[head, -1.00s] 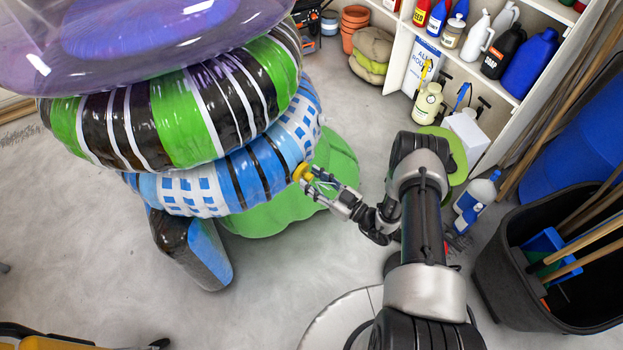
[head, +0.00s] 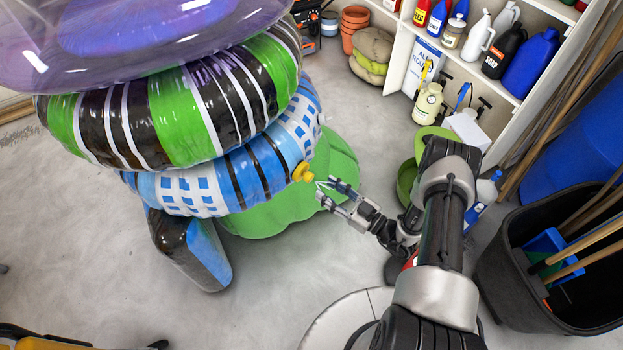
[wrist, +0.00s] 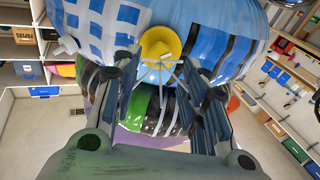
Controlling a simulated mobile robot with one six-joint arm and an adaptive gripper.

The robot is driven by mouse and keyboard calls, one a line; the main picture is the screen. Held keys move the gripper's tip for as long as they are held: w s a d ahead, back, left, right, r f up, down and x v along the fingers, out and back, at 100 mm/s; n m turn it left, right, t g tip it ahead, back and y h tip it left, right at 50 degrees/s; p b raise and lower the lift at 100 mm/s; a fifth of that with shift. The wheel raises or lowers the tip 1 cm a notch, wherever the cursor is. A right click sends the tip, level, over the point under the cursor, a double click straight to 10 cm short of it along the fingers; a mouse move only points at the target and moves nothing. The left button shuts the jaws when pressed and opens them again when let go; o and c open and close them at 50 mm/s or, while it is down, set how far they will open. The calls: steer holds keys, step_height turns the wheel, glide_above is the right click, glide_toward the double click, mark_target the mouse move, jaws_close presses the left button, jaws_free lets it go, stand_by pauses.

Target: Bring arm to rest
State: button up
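My gripper (head: 328,193) is open and empty in the head view, with its fingers spread and pointing left. It is a short way to the right of a yellow knob (head: 303,172) on the side of a blue-and-white inflatable ring (head: 240,178). In the wrist view, the two fingers (wrist: 158,95) stand apart. The yellow knob (wrist: 160,45) shows ahead of them, with a gap between. My arm reaches in from the bottom right of the head view.
A stack of inflatable rings (head: 170,115) stands over a green base (head: 290,205) at the left. A shelf with bottles (head: 480,45) is at the top right. A dark bin (head: 510,285) with handles stands at the right. Grey floor (head: 330,95) is open between stack and shelf.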

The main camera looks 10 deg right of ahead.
stand_by(0.3)
steer(key=s+a+r+n+g+y, duration=0.15)
steer(key=a+r+n+g, duration=0.4)
steer(key=r+n, duration=0.6)
steer(key=s+a+r+n+g+y, duration=0.1)
steer(key=s+a+r+n+g, duration=0.25)
steer(key=r+n+g, duration=0.6)
steer(key=s+r+n+h, duration=0.5)
steer(key=s+n, duration=0.2)
steer(key=n, duration=0.6)
steer(key=s+r+n+h, duration=0.4)
steer(key=s+r+n, duration=0.3)
steer(key=n, duration=0.6)
steer(key=s+d+r+n+t+h, duration=0.3)
steer(key=s+d+n+t+h, duration=0.2)
steer(key=n, duration=1.1)
steer(key=shift+s+d+r+t+h, duration=0.35)
steer(key=shift+s+d+h, duration=0.4)
steer(key=shift+d, duration=0.35)
